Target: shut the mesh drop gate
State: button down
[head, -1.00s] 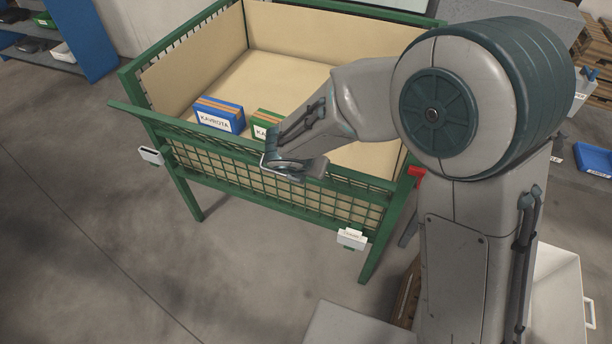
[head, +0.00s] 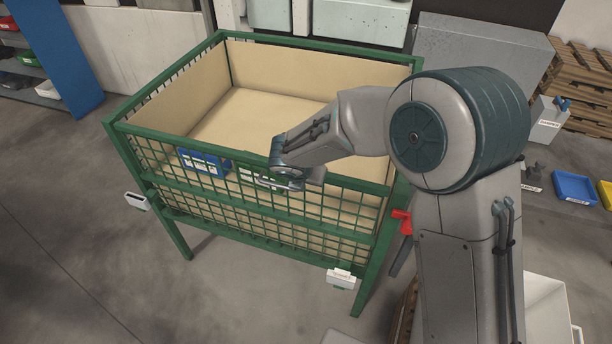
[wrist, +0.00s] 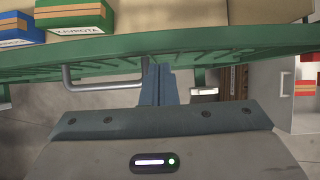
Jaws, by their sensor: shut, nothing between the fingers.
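The mesh drop gate (head: 210,195) is a green wire-mesh panel on the near side of the green-framed bin (head: 295,42). It looks about upright, with its top rail close to the bin's rim height; whether it is fully closed or latched I cannot tell. A grey U-shaped handle (wrist: 100,84) on the gate shows in the wrist view, left of my fingers. My gripper (wrist: 160,72) is shut and empty, its fingertips at the gate's green rail; whether they touch I cannot tell. In the head view, my wrist hides part of the top rail.
A blue box (head: 203,162) and a green box (wrist: 75,16) stand inside the bin behind the gate. A red part (head: 402,220) sits at the bin's right front post. Floor at front left is clear.

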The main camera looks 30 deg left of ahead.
notch_tip(320, 180, up, 10)
jog(key=s+d+r+m+g+h, duration=0.1)
jog(key=d+r+m, duration=0.2)
jog(key=d+m, duration=0.7)
jog(key=s+d+r+m+h, duration=0.15)
jog(key=d+r+m, duration=0.35)
jog(key=d, duration=0.9)
jog(key=s+d+f+m+g+y, duration=0.1)
jog(key=s+d+m, duration=1.4)
jog(key=m, duration=0.7)
jog(key=shift+d+f+y, duration=0.3)
jog(key=shift+d+y, duration=0.05)
jog(key=shift+d, duration=0.4)
